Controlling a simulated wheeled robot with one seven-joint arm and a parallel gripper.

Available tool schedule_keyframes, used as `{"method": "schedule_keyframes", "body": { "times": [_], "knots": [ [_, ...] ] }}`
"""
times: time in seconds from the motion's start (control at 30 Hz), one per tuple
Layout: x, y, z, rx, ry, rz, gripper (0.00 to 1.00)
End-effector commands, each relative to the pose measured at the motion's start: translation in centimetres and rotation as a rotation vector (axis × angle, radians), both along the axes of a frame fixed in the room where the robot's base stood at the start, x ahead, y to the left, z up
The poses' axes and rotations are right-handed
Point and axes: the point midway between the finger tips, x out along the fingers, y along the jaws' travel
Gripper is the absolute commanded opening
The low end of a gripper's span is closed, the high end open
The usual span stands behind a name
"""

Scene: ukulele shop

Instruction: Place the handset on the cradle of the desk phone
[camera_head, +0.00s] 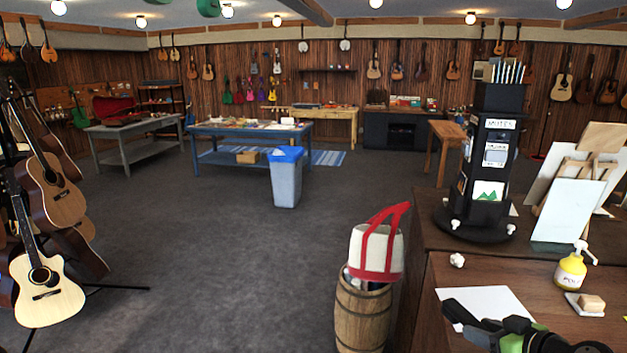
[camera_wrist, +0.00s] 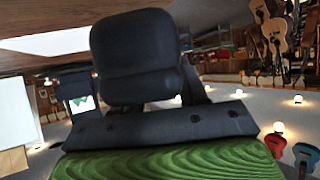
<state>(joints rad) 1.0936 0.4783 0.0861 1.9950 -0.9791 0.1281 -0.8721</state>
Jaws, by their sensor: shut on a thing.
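My gripper (camera_head: 492,328) shows only in part at the bottom right of the head view, over the wooden counter. It is shut on a dark thing, which I take to be the black handset (camera_wrist: 135,55). In the wrist view the handset is a rounded, matte black block, seen close up and held in the air. A black bar with screws and a green, grained surface lie in front of it there. The fingertips are not clearly visible. I cannot make out the desk phone or its cradle in either view.
The counter (camera_head: 445,272) holds a white sheet (camera_head: 487,303), a crumpled paper ball (camera_head: 457,260), a yellow pump bottle (camera_head: 570,270) and a sponge on a dish (camera_head: 590,303). A black display tower (camera_head: 490,160) stands behind. A barrel (camera_head: 362,318) with a bag is left of the counter.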

Motion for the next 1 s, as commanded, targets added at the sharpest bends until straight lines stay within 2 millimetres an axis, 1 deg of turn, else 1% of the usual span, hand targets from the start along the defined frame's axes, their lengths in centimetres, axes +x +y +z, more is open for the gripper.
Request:
{"method": "schedule_keyframes", "body": {
  "times": [0.03,0.17,0.27,0.37,0.4,0.5,0.6,0.67,0.73,1.0],
  "knots": [
    [0.3,1.1,-0.9,0.006,0.000,0.033,0.01],
    [0.7,4.0,-3.4,0.007,0.001,0.131,0.01],
    [0.9,6.9,-5.7,0.010,0.001,0.224,0.01],
    [0.7,10.9,-8.5,0.014,0.001,0.347,0.01],
    [0.4,12.8,-9.7,0.016,0.001,0.404,0.01],
    [-0.6,17.3,-12.2,0.014,-0.001,0.541,0.01],
    [-1.6,20.3,-13.7,0.009,-0.004,0.631,0.01],
    [-2.0,21.3,-14.1,0.006,-0.005,0.663,0.01],
    [-2.2,21.8,-14.3,0.004,-0.006,0.679,0.01],
    [-2.2,21.8,-14.3,0.003,-0.007,0.680,0.01]
  ]
}}
